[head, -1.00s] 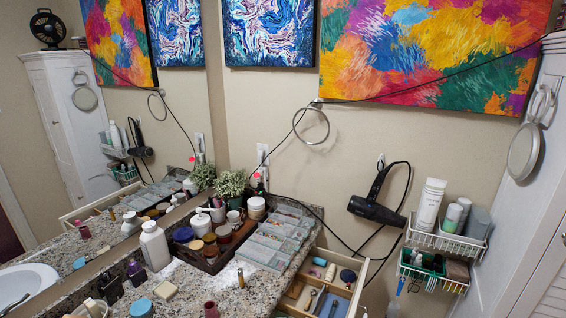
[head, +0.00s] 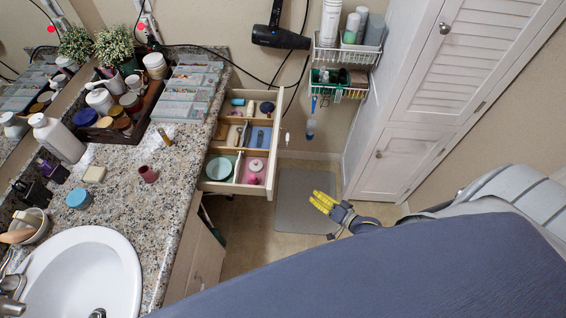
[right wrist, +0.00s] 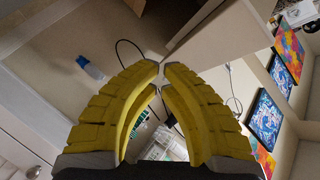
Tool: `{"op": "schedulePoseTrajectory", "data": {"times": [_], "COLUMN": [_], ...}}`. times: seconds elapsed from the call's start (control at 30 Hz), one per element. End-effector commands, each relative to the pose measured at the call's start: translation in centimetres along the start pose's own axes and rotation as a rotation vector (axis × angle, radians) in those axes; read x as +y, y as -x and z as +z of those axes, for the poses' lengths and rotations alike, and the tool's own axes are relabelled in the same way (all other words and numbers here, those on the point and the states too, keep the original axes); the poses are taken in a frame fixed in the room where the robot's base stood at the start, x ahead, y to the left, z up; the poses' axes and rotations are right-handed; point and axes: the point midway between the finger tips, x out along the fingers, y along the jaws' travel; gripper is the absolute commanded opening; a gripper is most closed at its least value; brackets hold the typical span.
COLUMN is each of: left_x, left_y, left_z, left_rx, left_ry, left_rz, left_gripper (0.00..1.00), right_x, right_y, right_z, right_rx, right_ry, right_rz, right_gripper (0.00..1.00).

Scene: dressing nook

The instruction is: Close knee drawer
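The knee drawer (head: 278,140) is pulled out from under the granite counter in the head view. Its compartments hold a teal bowl (head: 219,168), a pink lidded item (head: 255,167) and several small things. My right gripper (head: 322,201), with yellow fingers, is right of the drawer front, apart from it and empty. In the right wrist view its fingertips (right wrist: 161,70) come together with only a slim gap and nothing between them. A pale panel (right wrist: 215,38) lies beyond the tips; I cannot tell if it is the drawer. My left gripper is not in view.
The counter (head: 130,175) carries bottles, jars and a sink (head: 85,270). A white cabinet (head: 400,110) stands at the right. Wire baskets (head: 342,55) and a hair dryer (head: 280,30) hang on the back wall. A grey mat (head: 298,195) lies on the floor.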

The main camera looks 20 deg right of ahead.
Motion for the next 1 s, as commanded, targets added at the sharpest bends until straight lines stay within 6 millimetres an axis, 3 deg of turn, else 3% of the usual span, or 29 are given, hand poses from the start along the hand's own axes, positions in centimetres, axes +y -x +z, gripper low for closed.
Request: {"op": "schedulePoseTrajectory", "data": {"times": [0.03,0.1,0.2,0.33,0.57,1.0], "left_x": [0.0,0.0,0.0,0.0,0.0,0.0], "left_y": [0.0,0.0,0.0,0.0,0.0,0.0], "left_z": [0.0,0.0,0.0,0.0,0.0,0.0], "left_rx": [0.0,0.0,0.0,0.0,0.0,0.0], "left_ry": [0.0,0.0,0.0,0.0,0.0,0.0], "left_rz": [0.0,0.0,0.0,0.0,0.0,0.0], "left_gripper": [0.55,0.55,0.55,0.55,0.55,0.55], "right_x": [-2.7,-5.5,-7.6,-8.0,-8.2,-9.6], "right_y": [-0.2,-0.3,-0.3,-0.1,-1.1,-8.2], "right_z": [-1.2,-2.6,-4.0,-5.0,-5.3,-6.8], "right_rx": [0.034,0.076,0.118,0.139,0.14,0.139], "right_ry": [-0.122,-0.292,-0.474,-0.596,-0.639,-0.635], "right_rz": [-0.066,-0.142,-0.212,-0.245,-0.254,-0.254], "right_gripper": [0.0,0.0,0.0,0.0,0.0,0.0]}}
